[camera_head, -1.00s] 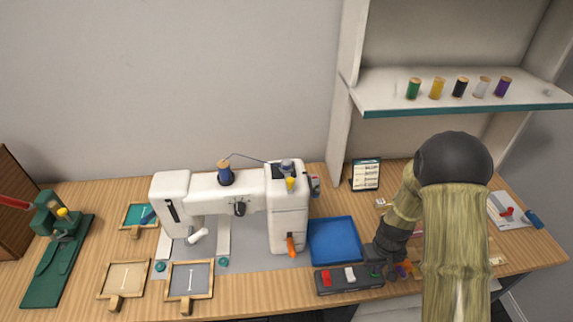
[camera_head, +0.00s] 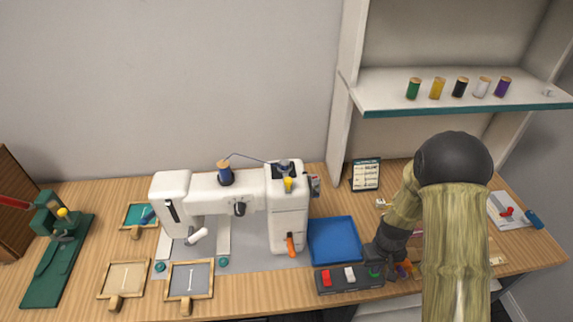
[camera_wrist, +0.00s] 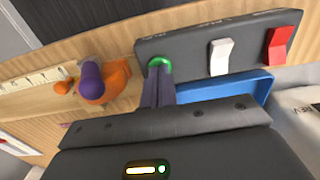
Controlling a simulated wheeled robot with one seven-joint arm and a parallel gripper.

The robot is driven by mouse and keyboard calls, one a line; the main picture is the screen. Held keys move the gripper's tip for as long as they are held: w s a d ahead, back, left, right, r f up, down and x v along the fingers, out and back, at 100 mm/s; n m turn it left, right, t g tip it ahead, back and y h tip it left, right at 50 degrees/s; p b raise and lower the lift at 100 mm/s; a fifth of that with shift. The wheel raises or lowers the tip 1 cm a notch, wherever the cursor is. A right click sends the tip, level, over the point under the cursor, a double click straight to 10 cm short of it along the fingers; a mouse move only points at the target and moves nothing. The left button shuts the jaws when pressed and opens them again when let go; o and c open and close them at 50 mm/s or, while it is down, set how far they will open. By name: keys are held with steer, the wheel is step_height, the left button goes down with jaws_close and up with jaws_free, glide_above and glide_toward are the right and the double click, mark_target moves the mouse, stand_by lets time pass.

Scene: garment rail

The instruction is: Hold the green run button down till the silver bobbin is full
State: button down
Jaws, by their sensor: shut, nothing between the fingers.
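The green run button (camera_wrist: 160,63) is at one end of the dark control box, and also shows in the head view (camera_head: 375,273). My gripper (camera_wrist: 158,84) is shut and empty, with its fingertips at the green button and partly covering it. How far the button is pressed cannot be seen. The silver bobbin (camera_head: 285,165) sits on top of the white sewing machine (camera_head: 287,215), beside a yellow piece (camera_head: 288,185). A thread runs towards it from the blue spool (camera_head: 225,174). How full the bobbin is is too small to tell.
The control box (camera_head: 338,287) also has a white switch (camera_wrist: 221,57) and a red switch (camera_wrist: 278,50). A blue tray (camera_head: 333,240) lies behind the box. An orange and purple object (camera_wrist: 100,82) stands close beside the green button. A shelf (camera_head: 455,106) with several spools hangs above.

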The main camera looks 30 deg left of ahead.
step_height(320, 180, up, 10)
steer(key=p, duration=0.7)
stand_by(0.4)
steer(key=s+d+r+m+t, duration=0.1)
steer(key=s+d+r+m, duration=0.1)
steer(key=s+d+r, duration=0.2)
steer(key=s+d+r+m, duration=0.2)
steer(key=s+d+r, duration=0.2)
steer(key=r, duration=0.5)
steer(key=s+d+r+m+t, duration=0.1)
steer(key=s+d+r+m, duration=0.1)
steer(key=s+d+r, duration=0.2)
step_height(320, 180, up, 3)
steer(key=shift+s+d+r+m+t, duration=0.1)
steer(key=shift+s+d+m+t, duration=0.25)
steer(key=shift+d, duration=0.45)
